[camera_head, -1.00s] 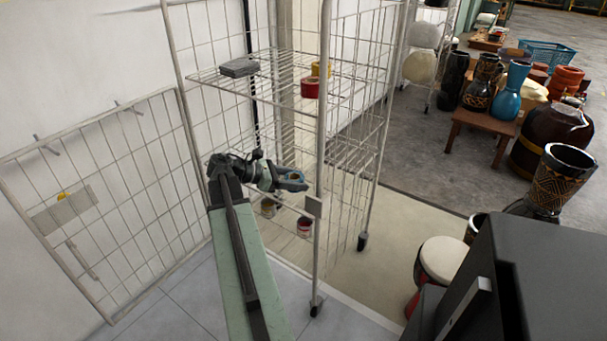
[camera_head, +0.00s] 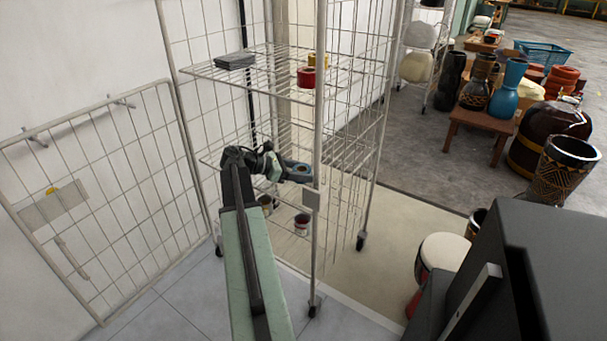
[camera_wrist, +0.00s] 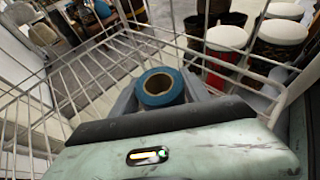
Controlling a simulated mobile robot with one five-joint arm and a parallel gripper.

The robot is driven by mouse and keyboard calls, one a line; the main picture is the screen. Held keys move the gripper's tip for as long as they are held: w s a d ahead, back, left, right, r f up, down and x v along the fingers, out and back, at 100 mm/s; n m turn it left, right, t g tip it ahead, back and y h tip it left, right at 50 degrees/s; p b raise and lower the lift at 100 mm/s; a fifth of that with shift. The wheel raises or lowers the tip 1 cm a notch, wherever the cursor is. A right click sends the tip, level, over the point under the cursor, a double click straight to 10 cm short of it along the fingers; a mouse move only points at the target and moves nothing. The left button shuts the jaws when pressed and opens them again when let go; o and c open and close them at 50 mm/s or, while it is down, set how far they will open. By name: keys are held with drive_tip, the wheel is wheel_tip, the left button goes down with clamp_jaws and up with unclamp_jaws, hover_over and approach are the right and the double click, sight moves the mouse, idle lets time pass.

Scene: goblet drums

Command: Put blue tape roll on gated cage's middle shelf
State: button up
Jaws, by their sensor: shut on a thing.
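The gated cage (camera_head: 320,100) is a white wire cage with its gate (camera_head: 95,200) swung open to the left. Its middle shelf (camera_head: 348,153) is a wire grid, partly hidden behind my arm and the front post. My gripper (camera_head: 298,172) is inside the cage, around the height of the middle shelf and just behind the front post. It is shut on the blue tape roll (camera_wrist: 160,88), a blue ring with a tan core, which sits between the fingers in the wrist view. Whether the roll touches the shelf cannot be told.
The upper shelf holds a dark grey box (camera_head: 234,62), a red tape roll (camera_head: 307,77) and a yellow one (camera_head: 318,61). Cans, one red (camera_head: 302,225), stand low in the cage. Drums (camera_head: 440,258) stand to the right outside.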

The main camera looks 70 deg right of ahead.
drive_tip(key=shift+f, duration=0.15)
drive_tip(key=o, duration=1.4)
drive_tip(key=shift+r, duration=0.4)
drive_tip(key=p+v, duration=0.4)
drive_tip(key=v, duration=0.7)
drive_tip(key=shift+d+f, duration=0.1)
drive_tip(key=shift+d, duration=0.05)
drive_tip(key=shift+w+a+p, duration=0.35)
drive_tip(key=shift+w+p, duration=0.05)
drive_tip(key=shift+w, duration=0.05)
